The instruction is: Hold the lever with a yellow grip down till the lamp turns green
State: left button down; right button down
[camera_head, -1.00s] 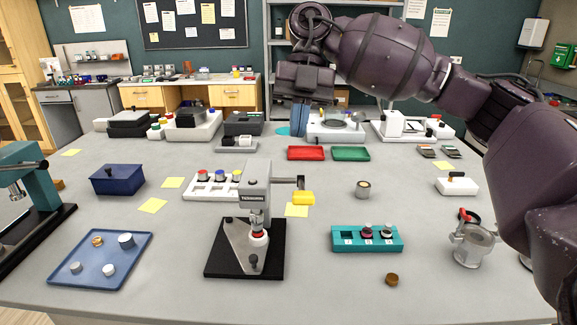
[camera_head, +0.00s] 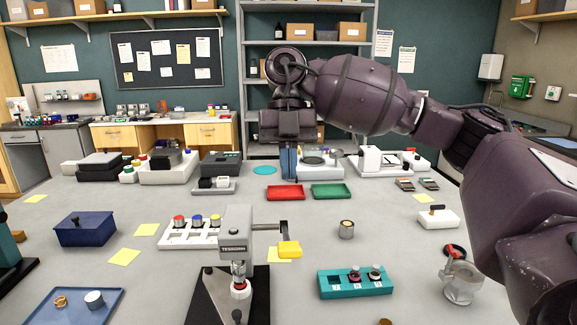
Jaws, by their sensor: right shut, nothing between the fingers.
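A grey bench press (camera_head: 236,236) on a black base stands at the front centre of the grey table. Its lever arm sticks out to the right and ends in a yellow grip (camera_head: 289,249). A red-and-white part sits under the press ram. I cannot make out a lit lamp on the press. My right gripper (camera_head: 289,164) points down with its blue fingers together and nothing between them. It appears above the grip in the picture, apart from it, towards the back of the table.
A teal block (camera_head: 327,283) with round pieces stands right of the press, and a small metal cup (camera_head: 346,229) behind that block. A white rack (camera_head: 180,242) with coloured caps is left of the press. Red (camera_head: 285,192) and green (camera_head: 331,191) trays lie farther back.

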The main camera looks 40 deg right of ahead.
aim_at(290, 245)
jog(key=x, duration=0.9)
jog(key=shift+s+f+p, duration=0.15)
jog(key=shift+f+p, duration=0.1)
jog(key=shift+p, duration=0.15)
jog(key=shift+s+a+f, duration=0.15)
jog(key=shift+s+f, duration=0.05)
jog(key=shift+f, duration=0.4)
jog(key=shift+f, duration=0.1)
